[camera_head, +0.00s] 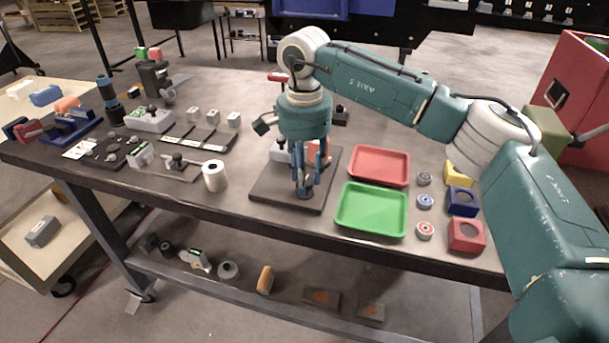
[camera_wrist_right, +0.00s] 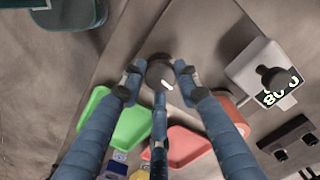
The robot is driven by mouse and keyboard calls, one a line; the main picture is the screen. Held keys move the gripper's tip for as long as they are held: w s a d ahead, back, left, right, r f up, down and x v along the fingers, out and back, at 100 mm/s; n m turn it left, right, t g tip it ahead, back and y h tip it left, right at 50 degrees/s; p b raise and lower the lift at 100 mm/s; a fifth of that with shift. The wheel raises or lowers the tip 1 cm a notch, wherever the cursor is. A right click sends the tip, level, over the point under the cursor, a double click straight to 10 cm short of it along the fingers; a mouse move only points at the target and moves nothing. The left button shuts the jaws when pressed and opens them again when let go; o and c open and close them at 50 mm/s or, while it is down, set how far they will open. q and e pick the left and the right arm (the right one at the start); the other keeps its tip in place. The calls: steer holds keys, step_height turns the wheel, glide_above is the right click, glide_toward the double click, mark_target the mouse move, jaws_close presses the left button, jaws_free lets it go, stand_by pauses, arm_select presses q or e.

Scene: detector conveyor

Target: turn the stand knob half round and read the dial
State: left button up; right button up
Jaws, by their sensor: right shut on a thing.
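The dark round knob (camera_wrist_right: 160,72) with a white mark sits on the flat dark stand plate (camera_head: 262,190). My right gripper (camera_head: 306,188) points straight down over the plate with its blue fingers closed around the knob. In the right wrist view, my gripper (camera_wrist_right: 160,78) has fingertips on both sides of the knob and one below it. My left gripper is out of view.
A green tray (camera_head: 372,210) and a red tray (camera_head: 379,165) lie right of the plate. Beyond them are small round parts and yellow, blue (camera_head: 462,202) and red (camera_head: 466,235) blocks. A white roll (camera_head: 214,176) stands to the left, near the table's front edge.

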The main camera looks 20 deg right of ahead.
steer(key=shift+w+r+n, duration=0.2)
steer(key=shift+r+n, duration=0.05)
steer(key=shift+n, duration=0.35)
steer(key=o, duration=1)
steer(key=shift+o, duration=0.8)
steer(key=shift+s+f, duration=0.1)
steer(key=shift+f, duration=0.05)
step_height(320, 180, up, 12)
